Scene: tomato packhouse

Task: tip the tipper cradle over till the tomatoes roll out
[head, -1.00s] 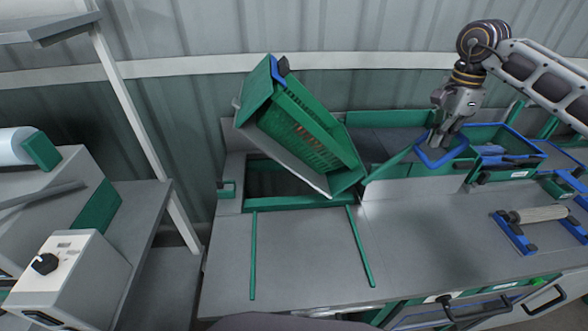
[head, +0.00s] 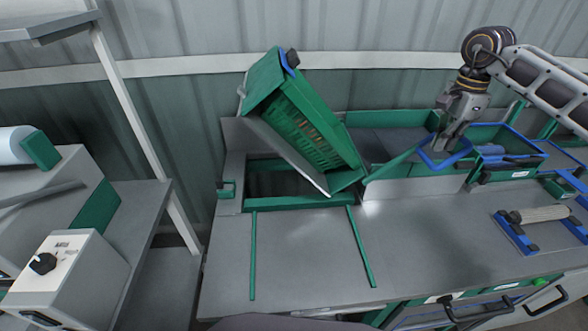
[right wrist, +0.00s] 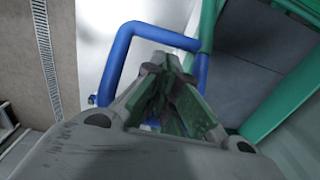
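The tipper cradle (head: 286,150) is a grey and green frame on the bench at mid-left. It stands steeply tilted to the right, with a green slatted crate (head: 318,122) in it. Faint reddish-brown shows through the slats; no tomato is clearly visible. A green arm runs right from the cradle's lower edge to a blue loop handle (head: 465,151). The handle also shows in the right wrist view (right wrist: 113,62). My right gripper (head: 440,147) is at this handle, its fingers close together around the bar, partly hidden. My left gripper is not in view.
A grey, green-walled tray (head: 390,118) lies right of the cradle. A roller on blue brackets (head: 540,214) sits at the bench's right. A control box with a black knob (head: 66,275) stands at left.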

